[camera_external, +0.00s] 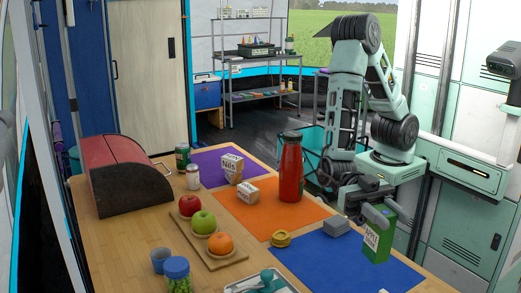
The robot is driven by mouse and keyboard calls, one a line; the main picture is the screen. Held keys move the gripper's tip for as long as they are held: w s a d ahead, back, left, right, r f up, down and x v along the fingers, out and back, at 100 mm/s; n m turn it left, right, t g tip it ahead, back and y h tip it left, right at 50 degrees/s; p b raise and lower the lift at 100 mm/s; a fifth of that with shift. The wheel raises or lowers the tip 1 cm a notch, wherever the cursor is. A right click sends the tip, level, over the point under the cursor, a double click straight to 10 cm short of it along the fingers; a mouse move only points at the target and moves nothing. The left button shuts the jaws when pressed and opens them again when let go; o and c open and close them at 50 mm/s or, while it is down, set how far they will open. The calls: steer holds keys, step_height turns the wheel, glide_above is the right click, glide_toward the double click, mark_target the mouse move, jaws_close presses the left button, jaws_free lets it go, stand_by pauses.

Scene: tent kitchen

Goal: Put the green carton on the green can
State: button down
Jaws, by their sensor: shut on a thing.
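The green carton (377,241) is upright at the right edge of the blue mat. My gripper (374,211) is shut on its upper part; I cannot tell whether the carton's bottom touches the mat or hangs just above it. The green can (182,156) stands upright on the wooden table (126,236) at the back left, beside the purple mat. It is far to the left of my gripper, and nothing is on its top.
A tall red bottle (291,170) and small white carton (239,190) stand on the orange mat between gripper and can. A white can (193,177), Nits carton (231,168), fruit board (208,243) and red bread box (122,172) are near the green can.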

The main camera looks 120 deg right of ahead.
steer(key=w+d+r+m+t+h+p, duration=0.1)
steer(key=w+d+r+m+t+h, duration=0.2)
steer(key=w+d, duration=0.75)
steer(key=w+d+m+t+h+p, duration=0.15)
steer(key=w+d+t, duration=0.5)
steer(key=d, duration=0.65)
steer(key=w+d+r+m+t+h, duration=0.1)
steer(key=w+d+r+m+h, duration=0.15)
steer(key=d, duration=0.95)
steer(key=w+d+r+m+t+h, duration=0.1)
steer(key=w+d+m+h, duration=0.2)
steer(key=d, duration=1)
steer(key=s+d+r+m+t+h+p, duration=0.1)
steer(key=s+d+m+h, duration=0.15)
steer(key=d, duration=0.85)
steer(key=s+d+r+m+t+h+p, duration=0.1)
steer(key=s+d+r+h, duration=0.15)
steer(key=d, duration=0.85)
steer(key=s+d+r+m+t+h, duration=0.15)
steer(key=s+d, duration=0.25)
steer(key=d, duration=0.7)
step_height(320, 180, down, 10)
steer(key=g+h, duration=0.1)
steer(key=shift+d+f, duration=0.15)
steer(key=shift+f, duration=0.05)
